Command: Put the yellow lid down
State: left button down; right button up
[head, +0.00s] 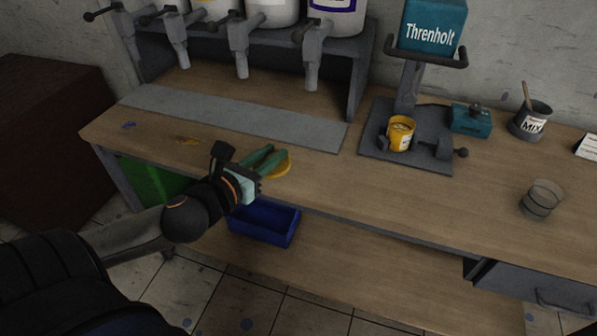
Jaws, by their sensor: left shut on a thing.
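The yellow lid (284,168) is a flat round disc at the front part of the wooden bench, left of the middle in the head view. My left gripper (268,160) is shut on the lid, with its green fingers over the lid's left side. The fingers hide part of it. I cannot tell whether the lid touches the bench top or is held just above it. A yellow can (400,134) stands on the grey machine base (434,153) at the back, below a teal Threnholt box (431,27). My right gripper is not in view.
A dispenser rack with taps (240,62) stands at the back left, behind a grey strip (230,118). A MIX pot (531,120) and clear cups (541,199) stand at the right. A blue bin (264,222) sits below. The bench's middle front is clear.

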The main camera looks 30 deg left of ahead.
pick_arm(q)
jog(key=w+a+f, duration=0.2)
jog(key=w+f, duration=0.2)
jog(key=w, duration=0.5)
jog(key=b, duration=0.2)
send_over(299, 170)
notch_tip(299, 170, down, 5)
jog(key=shift+s+f, duration=0.15)
jog(key=shift+f, duration=0.35)
jog(key=shift+w+f, duration=0.2)
jog(key=shift+f, duration=1.35)
jog(key=shift+f+b, duration=0.3)
jog(key=shift+f, duration=0.2)
jog(key=shift+f, duration=0.1)
